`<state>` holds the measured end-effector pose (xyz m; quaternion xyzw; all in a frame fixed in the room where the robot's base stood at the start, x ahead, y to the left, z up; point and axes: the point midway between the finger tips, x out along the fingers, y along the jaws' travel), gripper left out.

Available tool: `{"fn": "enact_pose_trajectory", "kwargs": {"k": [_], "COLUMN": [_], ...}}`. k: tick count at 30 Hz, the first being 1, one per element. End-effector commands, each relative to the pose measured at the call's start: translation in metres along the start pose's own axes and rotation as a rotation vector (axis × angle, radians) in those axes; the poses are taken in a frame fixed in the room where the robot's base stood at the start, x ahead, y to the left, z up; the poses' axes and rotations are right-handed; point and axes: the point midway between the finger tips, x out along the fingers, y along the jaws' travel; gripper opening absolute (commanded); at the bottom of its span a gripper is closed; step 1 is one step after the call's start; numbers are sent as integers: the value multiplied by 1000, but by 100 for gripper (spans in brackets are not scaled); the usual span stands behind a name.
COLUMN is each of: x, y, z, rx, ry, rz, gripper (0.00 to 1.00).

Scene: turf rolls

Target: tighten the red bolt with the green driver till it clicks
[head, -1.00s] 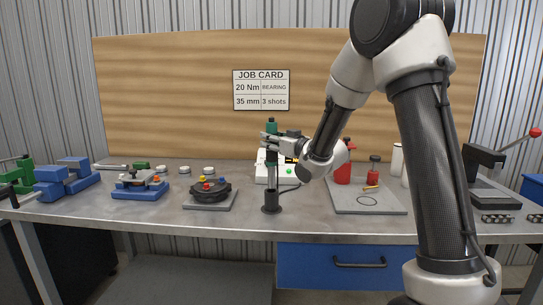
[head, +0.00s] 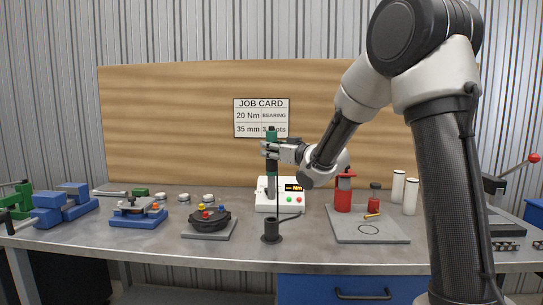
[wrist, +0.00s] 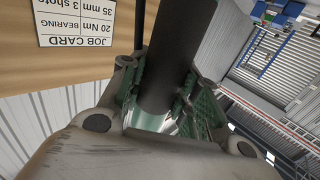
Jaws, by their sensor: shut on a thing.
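My gripper (head: 268,149) is shut on the green driver (head: 271,180), around its green upper part. The driver is upright, with a dark lower body, and hangs over the black holder (head: 271,232); a gap shows between the body and the holder, though a thin dark line runs between them. In the wrist view the driver's dark shaft (wrist: 172,70) stands between the gripper's fingers (wrist: 165,95). The red bolt (head: 208,206) looks to be among coloured heads on a black round part (head: 215,221), left of the driver; they are too small to tell clearly.
A white box with a lit Nm display (head: 293,188) stands behind the driver. A grey plate (head: 340,232) with red bottles is on the right. A blue fixture (head: 138,217) and blue blocks (head: 68,203) are on the left. The job card (head: 261,118) hangs behind.

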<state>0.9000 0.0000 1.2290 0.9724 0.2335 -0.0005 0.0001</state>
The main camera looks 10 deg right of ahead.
Motion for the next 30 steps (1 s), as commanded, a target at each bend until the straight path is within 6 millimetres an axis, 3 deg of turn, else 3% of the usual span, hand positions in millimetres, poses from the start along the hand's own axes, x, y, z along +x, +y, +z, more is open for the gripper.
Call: {"fn": "enact_pose_trajectory", "kwargs": {"k": [18, 30], "x": [0, 0], "y": [0, 0], "z": [-40, -42], "rx": [-2, 0], "ry": [5, 3], "rz": [0, 0], "gripper": [3, 3]}}
